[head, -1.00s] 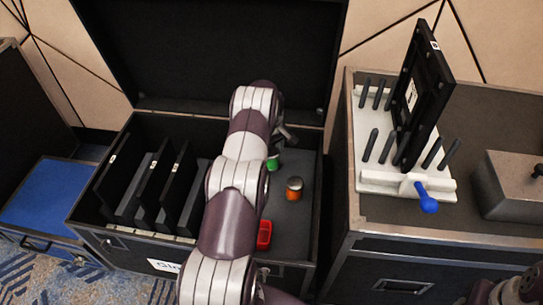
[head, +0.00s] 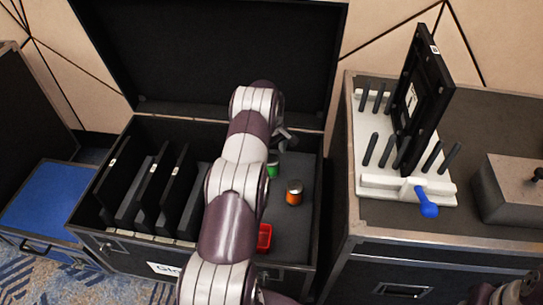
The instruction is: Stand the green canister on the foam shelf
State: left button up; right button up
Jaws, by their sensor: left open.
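The green canister (head: 273,166) stands in the open case on the grey foam shelf (head: 296,222), partly hidden behind my left arm. My left gripper (head: 287,141) is just above and behind it, mostly hidden by my own wrist; it is open. I cannot tell whether its fingers touch the canister. An orange canister with a grey lid (head: 294,192) stands on the foam to the right and nearer. A red container (head: 264,237) sits on the foam at the front. My right gripper is not in view; only part of my right arm shows at the bottom right corner.
Black panels (head: 157,185) stand in slots in the case's left half. The raised lid (head: 215,55) is behind. At right, another case carries a white rack (head: 375,178) with black pegs, an upright black panel (head: 423,95), a blue-handled lever (head: 427,203) and a grey box (head: 510,185).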

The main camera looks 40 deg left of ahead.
pick_arm(q)
jog(key=d+r+m+p, duration=0.25)
jog(key=d+r, duration=0.35)
jog(key=r, duration=0.7)
jog(key=s+d+r+m, duration=0.6)
jog(key=s+d, duration=0.1)
jog(key=d, duration=0.5)
jog(key=s+d+r+m, duration=0.1)
jog(key=s+d+m, duration=0.2)
jog(key=s, duration=0.5)
jog(key=s+d+r+m+t, duration=0.1)
jog(key=s+d+m, duration=0.2)
jog(key=s+d, duration=0.2)
jog(key=s+b, duration=0.1)
jog(key=s, duration=0.2)
jog(key=shift+d, duration=0.35)
jog(key=shift+s+m, duration=0.15)
jog(key=shift+m, duration=0.1)
